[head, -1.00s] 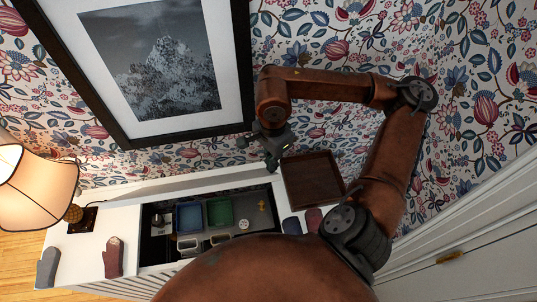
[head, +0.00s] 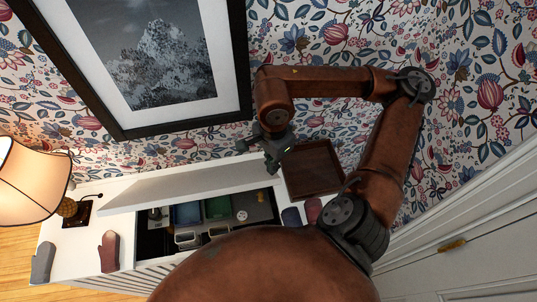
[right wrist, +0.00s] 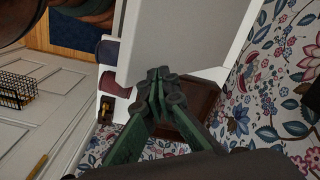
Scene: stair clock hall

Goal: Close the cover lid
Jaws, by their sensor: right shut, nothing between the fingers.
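The cover lid (head: 190,184) is a white panel hinged along the back of the white cabinet (head: 75,240). It stands partly open, tilted forward over the back of the dark compartment (head: 155,240). It also fills the upper middle of the right wrist view (right wrist: 185,40). My right gripper (head: 274,165) is shut and empty at the lid's right end. In the right wrist view its fingertips (right wrist: 158,76) overlap the lid's edge; I cannot tell whether they touch it. My left gripper is out of view.
Blue (head: 186,214) and green (head: 218,207) bins and small items lie inside the compartment. A brown tray (head: 314,168) sits right of the lid. Mitts (head: 109,252) lie on the cabinet top at both sides. A lamp (head: 28,180) stands at the left.

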